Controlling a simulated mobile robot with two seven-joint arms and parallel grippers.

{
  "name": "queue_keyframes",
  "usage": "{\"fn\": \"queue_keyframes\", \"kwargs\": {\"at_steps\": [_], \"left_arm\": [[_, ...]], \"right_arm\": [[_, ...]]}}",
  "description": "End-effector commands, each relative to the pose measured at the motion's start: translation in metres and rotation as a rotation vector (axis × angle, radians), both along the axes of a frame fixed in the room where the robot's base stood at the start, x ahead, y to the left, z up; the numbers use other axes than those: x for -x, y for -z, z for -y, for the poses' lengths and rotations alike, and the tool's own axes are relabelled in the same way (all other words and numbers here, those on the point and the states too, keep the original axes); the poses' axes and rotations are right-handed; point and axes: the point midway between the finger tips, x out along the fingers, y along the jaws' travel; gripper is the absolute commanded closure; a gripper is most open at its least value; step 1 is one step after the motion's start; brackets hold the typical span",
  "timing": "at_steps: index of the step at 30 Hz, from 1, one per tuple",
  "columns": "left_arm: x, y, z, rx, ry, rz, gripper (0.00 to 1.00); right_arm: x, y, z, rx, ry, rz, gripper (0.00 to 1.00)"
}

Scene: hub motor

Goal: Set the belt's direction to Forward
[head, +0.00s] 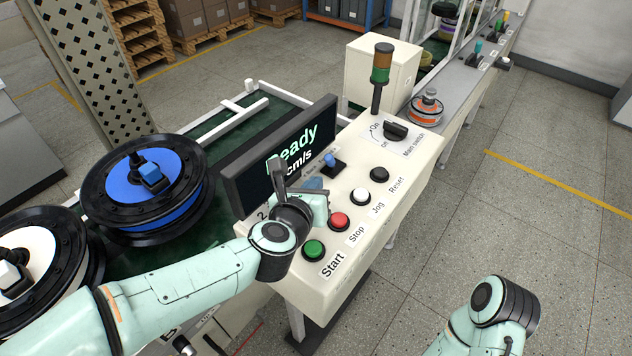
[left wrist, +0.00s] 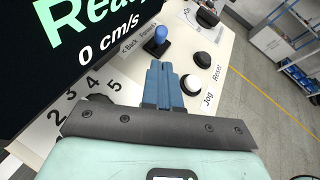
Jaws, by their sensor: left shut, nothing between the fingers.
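The direction lever (head: 334,161), with a blue knob, stands on the cream control panel (head: 330,245) beside the display. In the left wrist view the lever (left wrist: 157,39) stands just beyond my fingertips, with "Back" printed to its left and its other label partly hidden. I cannot tell which setting it is in. My left gripper (head: 313,184) is over the panel, in front of the lever in the picture. Its blue fingers (left wrist: 159,68) are shut and empty, with a visible gap to the knob. Of my right arm, only a link shows at the lower right; its gripper is out of view.
The display (head: 283,150) reads "Ready". The green Start (head: 313,250), red Stop (head: 339,221), white Jog (head: 360,195) and black Reset (head: 379,174) buttons line the panel. The black main switch (head: 396,131) is at the back right.

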Motion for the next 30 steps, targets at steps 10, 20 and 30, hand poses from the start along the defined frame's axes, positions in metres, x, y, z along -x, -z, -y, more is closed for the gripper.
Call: {"fn": "queue_keyframes", "kwargs": {"at_steps": [10, 20, 30], "left_arm": [[-0.055, 0.025, 0.015, -0.001, -0.001, -0.002, 1.00], [-0.072, 0.031, 0.020, 0.000, -0.001, 0.000, 1.00], [-0.071, 0.030, 0.020, -0.002, -0.001, -0.004, 1.00]], "right_arm": [[-0.002, 0.003, 0.000, 0.001, 0.001, 0.006, 0.53], [-0.002, 0.003, 0.000, 0.001, 0.001, 0.006, 0.53], [-0.001, 0.001, 0.000, 0.000, 0.000, 0.004, 0.53]]}}
